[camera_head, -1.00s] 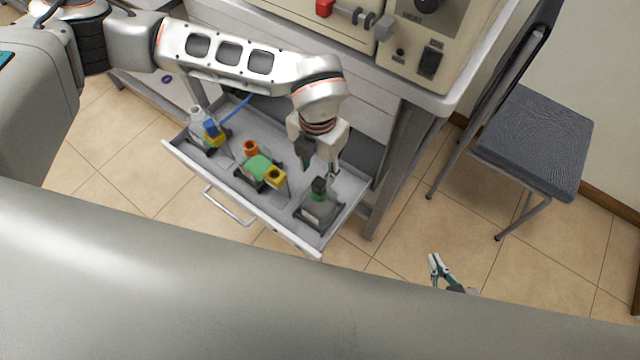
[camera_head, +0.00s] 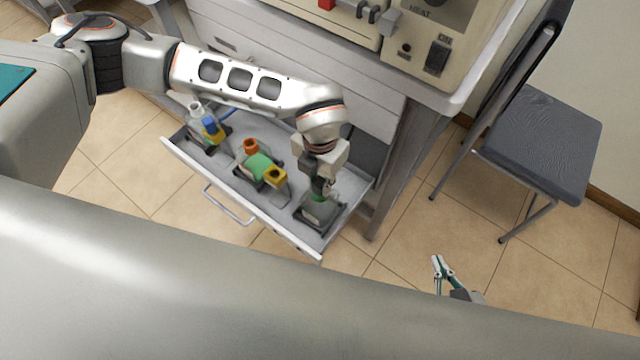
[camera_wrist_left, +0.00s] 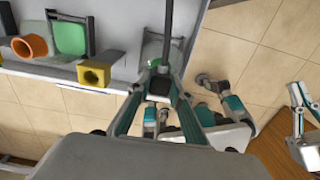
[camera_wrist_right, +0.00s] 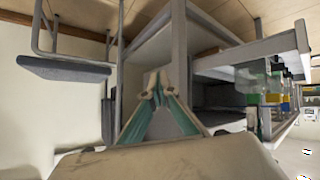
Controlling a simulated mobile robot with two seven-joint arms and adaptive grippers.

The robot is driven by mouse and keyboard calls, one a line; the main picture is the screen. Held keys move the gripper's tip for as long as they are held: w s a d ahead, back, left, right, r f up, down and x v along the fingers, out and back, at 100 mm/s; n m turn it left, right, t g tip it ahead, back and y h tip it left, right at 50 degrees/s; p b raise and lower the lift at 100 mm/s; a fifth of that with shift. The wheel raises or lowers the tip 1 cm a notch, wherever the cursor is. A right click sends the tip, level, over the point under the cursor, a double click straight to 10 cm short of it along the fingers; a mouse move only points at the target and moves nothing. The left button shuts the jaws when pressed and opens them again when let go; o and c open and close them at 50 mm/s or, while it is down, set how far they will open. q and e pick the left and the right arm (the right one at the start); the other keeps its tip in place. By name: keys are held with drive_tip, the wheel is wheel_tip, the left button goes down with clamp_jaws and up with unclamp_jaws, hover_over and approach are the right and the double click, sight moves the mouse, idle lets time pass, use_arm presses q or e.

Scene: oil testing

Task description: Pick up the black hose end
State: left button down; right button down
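The black hose end sits on a green-topped, grey bottle-like container (camera_head: 318,213) at the right end of the open drawer. My left gripper (camera_head: 324,188) has come down over it from above and hides most of it in the head view. In the left wrist view, the black hose end (camera_wrist_left: 163,86) shows as a dark block between the two fingertips, which are closed in on both of its sides. My right gripper (camera_head: 437,262) is empty, out over the floor at the lower right. Its fingertips meet in the right wrist view (camera_wrist_right: 155,86).
The drawer (camera_head: 291,231) also holds a green container (camera_head: 261,167) with orange and yellow openings and, further left, one with blue and yellow parts (camera_head: 211,130). The bench with its control panel (camera_head: 425,45) stands above. A grey chair (camera_head: 543,140) is at the right.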

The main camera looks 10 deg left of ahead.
drive_tip(key=shift+s+f, duration=0.15)
drive_tip(key=shift+f, duration=0.1)
